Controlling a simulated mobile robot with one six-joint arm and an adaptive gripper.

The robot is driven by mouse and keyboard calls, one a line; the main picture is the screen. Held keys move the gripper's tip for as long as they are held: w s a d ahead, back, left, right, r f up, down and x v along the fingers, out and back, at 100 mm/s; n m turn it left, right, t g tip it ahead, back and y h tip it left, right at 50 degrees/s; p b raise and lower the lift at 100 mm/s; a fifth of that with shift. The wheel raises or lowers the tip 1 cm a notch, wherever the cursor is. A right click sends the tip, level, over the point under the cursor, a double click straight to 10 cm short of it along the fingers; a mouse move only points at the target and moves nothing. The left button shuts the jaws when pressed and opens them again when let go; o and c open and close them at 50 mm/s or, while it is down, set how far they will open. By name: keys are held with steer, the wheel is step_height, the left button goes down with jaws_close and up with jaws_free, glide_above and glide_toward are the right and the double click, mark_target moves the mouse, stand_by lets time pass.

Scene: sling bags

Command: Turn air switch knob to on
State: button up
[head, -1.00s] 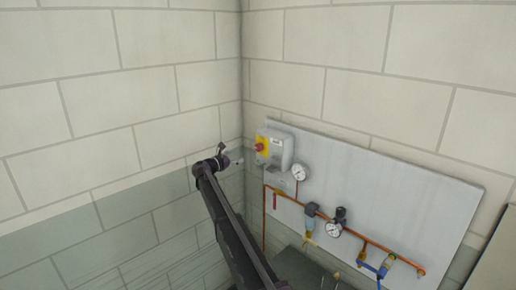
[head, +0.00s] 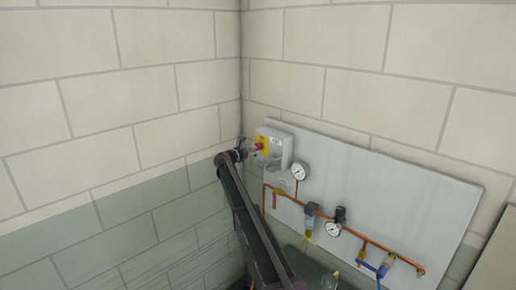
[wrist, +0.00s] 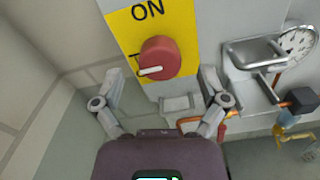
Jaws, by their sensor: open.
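The air switch is a grey box (head: 284,143) with a yellow face plate (head: 266,140), on the wall panel near the corner. Its round red knob (wrist: 159,58) shows in the wrist view, with a white pointer mark aimed left. The letters "ON" (wrist: 148,11) are printed above the knob. Other lettering left of the knob is partly hidden. My gripper (wrist: 160,80) is open, with one finger on each side below the knob. In the head view my gripper (head: 248,147) is close in front of the knob; contact cannot be told.
A pressure gauge (head: 301,171) is right of and below the switch. Orange pipe (head: 376,243), a second gauge (head: 333,229) and blue fittings (head: 374,268) run along the lower panel (head: 400,200). The block wall (head: 120,120) on the left is bare.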

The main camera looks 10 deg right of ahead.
steer(key=shift+x, duration=1.45)
steer(key=c, duration=1.1)
